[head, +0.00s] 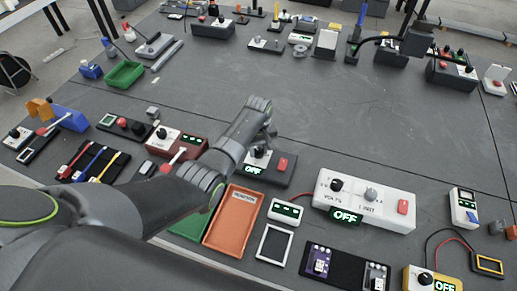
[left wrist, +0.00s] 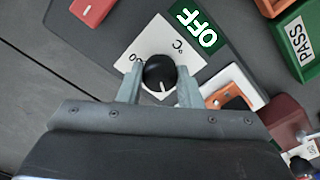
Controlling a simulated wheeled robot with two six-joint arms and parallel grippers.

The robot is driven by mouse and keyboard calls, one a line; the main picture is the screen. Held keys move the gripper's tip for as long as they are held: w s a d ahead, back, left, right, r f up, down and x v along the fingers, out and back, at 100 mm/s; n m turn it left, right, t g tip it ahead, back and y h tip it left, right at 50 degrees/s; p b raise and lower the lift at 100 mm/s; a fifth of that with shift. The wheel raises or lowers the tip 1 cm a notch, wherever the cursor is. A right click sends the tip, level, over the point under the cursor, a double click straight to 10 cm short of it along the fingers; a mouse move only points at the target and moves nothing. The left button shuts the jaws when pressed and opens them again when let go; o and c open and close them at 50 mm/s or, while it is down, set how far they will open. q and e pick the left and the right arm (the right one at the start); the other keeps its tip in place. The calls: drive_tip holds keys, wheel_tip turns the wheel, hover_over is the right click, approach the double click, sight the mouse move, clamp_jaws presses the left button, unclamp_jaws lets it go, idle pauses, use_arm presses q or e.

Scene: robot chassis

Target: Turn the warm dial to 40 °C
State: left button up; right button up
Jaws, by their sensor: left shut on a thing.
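The warm dial (left wrist: 159,73) is a round black knob with a white pointer line, on a white plate (left wrist: 185,58) marked °C. A dark panel beside it has a green display (left wrist: 196,27) reading OFF and a red button (left wrist: 92,10). In the head view the dial (head: 260,151) sits on its dark base, with the OFF display (head: 254,170) in front and the red button (head: 282,164) to the right. My left gripper (left wrist: 159,84) is shut on the dial, one finger on each side. The fingers hide part of the scale. My right gripper is not in view.
An orange tray (head: 233,216) and a white box with knobs and an OFF display (head: 365,200) stand close in front and to the right. A red-brown box (head: 178,143) is left of my gripper. The grey table (head: 330,110) behind the dial is clear.

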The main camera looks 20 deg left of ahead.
use_arm(q)
drive_tip(key=shift+r+m+p, duration=0.15)
drive_tip(key=shift+m+p, duration=0.55)
drive_tip(key=shift+m, duration=0.3)
drive_tip(key=m+p, duration=0.1)
drive_tip(key=m, duration=0.1)
drive_tip(key=shift+m, duration=0.4)
drive_tip(key=m+p, duration=0.1)
drive_tip(key=m, duration=0.2)
drive_tip(key=shift+m+p, duration=0.45)
drive_tip(key=shift+m, duration=1.35)
drive_tip(key=o, duration=1)
